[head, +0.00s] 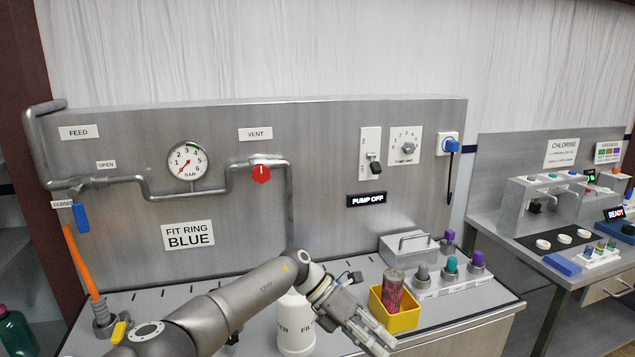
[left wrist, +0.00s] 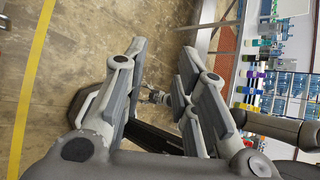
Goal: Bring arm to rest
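My left arm (head: 235,305) reaches in from the bottom left of the head view, in front of the bench. Its gripper (head: 366,332) is near the bench's front edge, beside the white filter bottle (head: 296,325) and just left of the yellow bin (head: 402,320).
The yellow bin holds a dark red cylinder (head: 392,290). A rack (head: 452,284) with purple- and teal-topped parts stands right of it. The panel (head: 330,225) rises behind, reading "PUMP OFF". A second bench (head: 590,285) stands at right. An orange hose (head: 82,262) is at left.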

